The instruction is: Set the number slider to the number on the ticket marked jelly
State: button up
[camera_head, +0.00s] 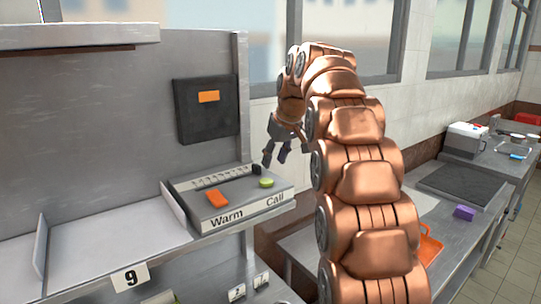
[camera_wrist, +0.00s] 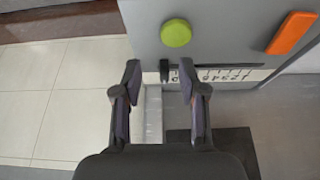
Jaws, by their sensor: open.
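The number slider is on a grey control box (camera_head: 232,205). Its scale (camera_head: 212,179) runs along the back of the box, and a dark slider knob (camera_head: 257,170) is at the right end in the head view. In the wrist view the dark knob (camera_wrist: 164,71) is at the left end of the printed scale (camera_wrist: 222,75), whose digits are too small to read surely. My gripper (camera_head: 276,157) is open and empty, just off the box's right end. In the wrist view its fingers (camera_wrist: 158,84) straddle the knob in the picture; contact is unclear. No ticket marked jelly is readable.
The box also has a green button (camera_head: 266,183) and an orange switch (camera_head: 203,199), labelled Call and Warm. A 9 card (camera_head: 130,276) and smaller 2 (camera_head: 236,292) and 7 (camera_head: 262,279) cards are below. A dark panel (camera_head: 190,120) hangs behind.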

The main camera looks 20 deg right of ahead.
jog(key=shift+s+d+f, duration=0.1)
jog(key=shift+s+d, duration=0.05)
jog(key=shift+s, duration=0.85)
jog(key=shift+s+d+r, duration=0.1)
jog(key=shift+s+d, duration=0.1)
jog(key=shift+s, duration=0.75)
jog(key=shift+s+d+f, duration=0.1)
jog(key=shift+s+d, duration=0.05)
jog(key=shift+s, duration=0.85)
jog(key=s+a+f+g, duration=0.2)
jog(key=s+a+f, duration=0.3)
jog(key=s, duration=0.7)
jog(key=s+a+f+m+g, duration=0.1)
jog(key=s+a+f, duration=0.4)
jog(key=s+f, duration=0.5)
jog(key=s+a+f+m+g, duration=0.1)
jog(key=s+a+f+g, duration=0.2)
jog(key=s, duration=1.2)
jog(key=a+f, duration=0.3)
jog(key=f, duration=0.1)
jog(key=shift+s+f+h, duration=0.15)
jog(key=shift+f+h, duration=0.1)
jog(key=shift+h, duration=0.15)
jog(key=shift+c, duration=0.4)
